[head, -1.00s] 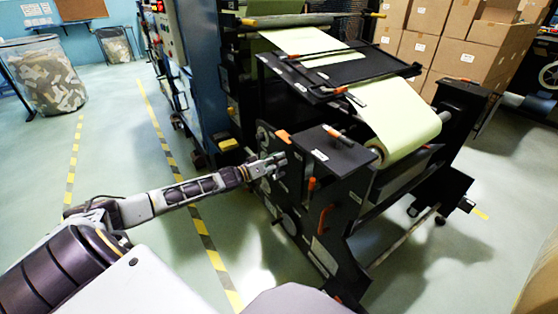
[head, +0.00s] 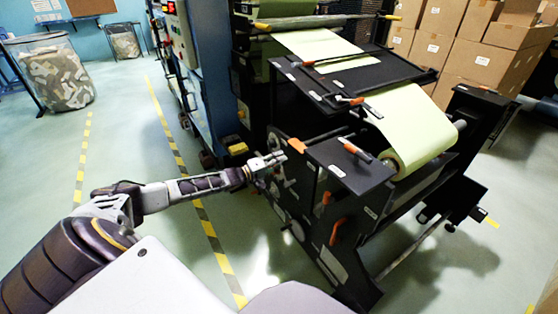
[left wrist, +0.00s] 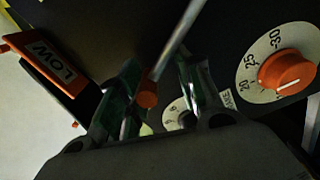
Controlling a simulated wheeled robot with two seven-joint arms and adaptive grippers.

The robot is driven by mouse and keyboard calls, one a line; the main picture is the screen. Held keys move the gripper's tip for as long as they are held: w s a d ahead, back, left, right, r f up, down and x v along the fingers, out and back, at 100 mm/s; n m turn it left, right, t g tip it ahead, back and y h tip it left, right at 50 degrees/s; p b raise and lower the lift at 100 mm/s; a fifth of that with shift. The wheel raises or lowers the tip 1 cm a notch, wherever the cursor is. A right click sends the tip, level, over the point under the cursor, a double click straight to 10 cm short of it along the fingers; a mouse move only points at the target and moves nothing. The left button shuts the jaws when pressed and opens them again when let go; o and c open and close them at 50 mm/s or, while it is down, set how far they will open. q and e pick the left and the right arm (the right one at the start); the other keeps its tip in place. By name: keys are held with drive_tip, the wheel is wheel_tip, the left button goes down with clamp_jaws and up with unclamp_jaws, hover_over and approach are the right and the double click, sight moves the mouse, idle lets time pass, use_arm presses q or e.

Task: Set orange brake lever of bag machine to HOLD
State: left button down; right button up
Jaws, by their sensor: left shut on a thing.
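The bag machine (head: 300,190) stands in the middle of the head view with its black side panel facing me. My left gripper (head: 277,160) is at the upper part of this panel. In the left wrist view my left gripper (left wrist: 150,100) has its fingers on both sides of an orange-ended lever (left wrist: 147,96) with a thin metal rod, and is shut on it. The fingers hide part of this lever. No HOLD mark is readable. My right gripper is not in view.
An orange dial knob (left wrist: 287,73) on a numbered scale is right of the fingers. An orange part marked LOW (left wrist: 48,62) is at the left. Another orange handle (head: 338,231) hangs lower on the panel.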

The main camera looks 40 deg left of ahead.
use_arm(q)
drive_tip(key=shift+a+f, duration=0.2)
drive_tip(key=shift+f, duration=0.45)
drive_tip(key=c, duration=0.9)
unclamp_jaws()
drive_tip(key=shift+w+f, duration=0.1)
drive_tip(key=shift+w, duration=0.1)
drive_tip(key=shift+c, duration=0.2)
drive_tip(key=shift+a+r, duration=0.2)
drive_tip(key=shift+r, duration=0.05)
drive_tip(key=shift+s, duration=0.1)
drive_tip(key=v, duration=1.1)
drive_tip(key=shift+s, duration=0.3)
drive_tip(key=shift+a+f, duration=0.1)
